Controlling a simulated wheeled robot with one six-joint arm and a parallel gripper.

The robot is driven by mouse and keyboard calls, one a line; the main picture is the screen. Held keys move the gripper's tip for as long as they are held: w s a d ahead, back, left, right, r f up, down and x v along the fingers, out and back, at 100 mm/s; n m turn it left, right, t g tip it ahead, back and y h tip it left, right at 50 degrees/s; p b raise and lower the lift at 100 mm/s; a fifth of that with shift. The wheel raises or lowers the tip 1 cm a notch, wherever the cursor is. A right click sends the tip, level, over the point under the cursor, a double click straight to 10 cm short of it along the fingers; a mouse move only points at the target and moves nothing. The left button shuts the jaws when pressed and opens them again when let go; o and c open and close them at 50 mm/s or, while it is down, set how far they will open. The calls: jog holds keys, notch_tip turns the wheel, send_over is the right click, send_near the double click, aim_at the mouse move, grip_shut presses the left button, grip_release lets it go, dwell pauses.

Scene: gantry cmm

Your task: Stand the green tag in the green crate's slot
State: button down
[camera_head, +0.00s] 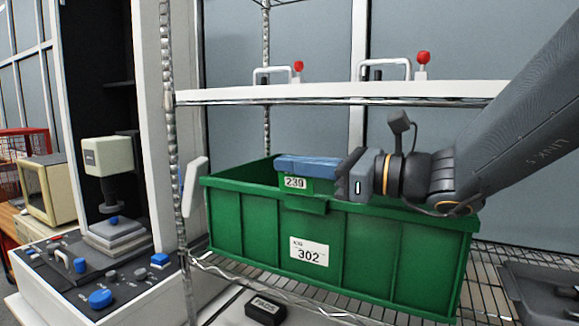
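The green crate (378,256) stands on a wire shelf, with a white label reading 302 on its front. A slot holder (304,205) sticks out from its front rim. The green tag (317,187), with a white label that looks like 239, is upright just above the holder. Whether its lower edge is inside the slot cannot be told. My gripper (342,178) comes in from the right, over the crate, with its fingertips at the tag's right end. The fingers are seen side-on and dark, so their gap and any hold on the tag are hidden.
A white shelf board (330,93) with red-knobbed handles spans above. A metal post (170,120) stands left. A black labelled block (265,308) lies below, and a dark tray (540,292) lies at right.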

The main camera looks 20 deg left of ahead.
aim_at(304, 181)
jog(key=shift+w+d+f+b, duration=0.1)
jog(key=shift+w+f+b, duration=0.1)
jog(key=shift+w, duration=0.85)
jog(key=shift+w+d+f+b, duration=0.1)
jog(key=shift+w+f, duration=0.05)
jog(key=shift+w, duration=0.9)
jog(key=shift+f+b, duration=0.9)
jog(key=shift+f, duration=0.3)
jog(key=shift+s+f, duration=0.1)
jog(key=shift+f, duration=0.45)
jog(key=c, duration=1.9)
grip_release()
jog(key=shift+o, duration=1.4)
jog(key=shift+r+p, duration=1.35)
jog(key=shift+r, duration=1.25)
